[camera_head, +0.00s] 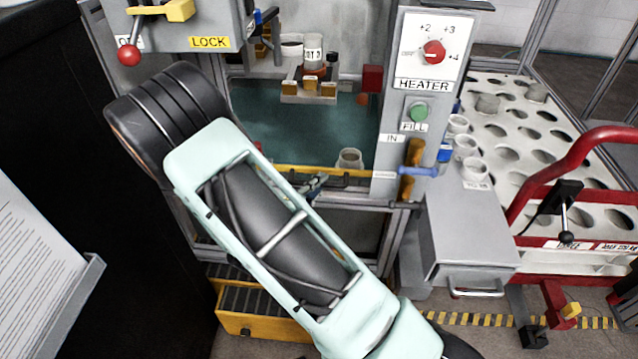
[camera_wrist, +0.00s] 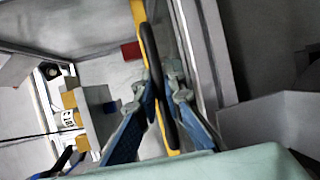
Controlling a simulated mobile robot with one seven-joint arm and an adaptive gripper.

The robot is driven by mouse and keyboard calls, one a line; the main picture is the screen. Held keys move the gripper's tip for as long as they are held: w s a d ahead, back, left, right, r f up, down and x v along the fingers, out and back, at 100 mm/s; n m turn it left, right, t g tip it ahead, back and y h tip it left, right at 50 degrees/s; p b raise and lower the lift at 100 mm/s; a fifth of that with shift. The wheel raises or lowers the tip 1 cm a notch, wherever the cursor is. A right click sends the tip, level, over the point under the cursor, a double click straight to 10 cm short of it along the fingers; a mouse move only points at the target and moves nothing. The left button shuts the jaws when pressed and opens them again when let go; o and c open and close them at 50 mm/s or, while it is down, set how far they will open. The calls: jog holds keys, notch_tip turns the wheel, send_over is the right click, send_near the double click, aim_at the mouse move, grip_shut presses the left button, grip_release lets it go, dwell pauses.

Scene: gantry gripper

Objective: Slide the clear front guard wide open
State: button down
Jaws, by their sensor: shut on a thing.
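The clear front guard shows in the head view as a yellow edge bar (camera_head: 345,172) along the bottom of the machine's front opening. Its clear pane is hard to make out, so I cannot tell how far it is open. In the wrist view the guard's yellow edge (camera_wrist: 138,12) runs beside a black bar handle (camera_wrist: 150,45). My gripper (camera_wrist: 159,90) has its blue-grey fingers on both sides of this handle and is shut on it. In the head view my gripper (camera_head: 316,184) shows only partly at the yellow bar, mostly behind my arm.
A grey control panel with a red heater knob (camera_head: 434,52) and green fill button (camera_head: 418,112) stands right of the opening. Inside are a holder (camera_head: 310,97) with jars and a loose cup (camera_head: 349,158). A red-handled perforated rack (camera_head: 575,195) stands right.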

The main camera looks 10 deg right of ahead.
jog(key=c, duration=2)
grip_release()
jog(key=v, duration=1.2)
jog(key=shift+r, duration=0.1)
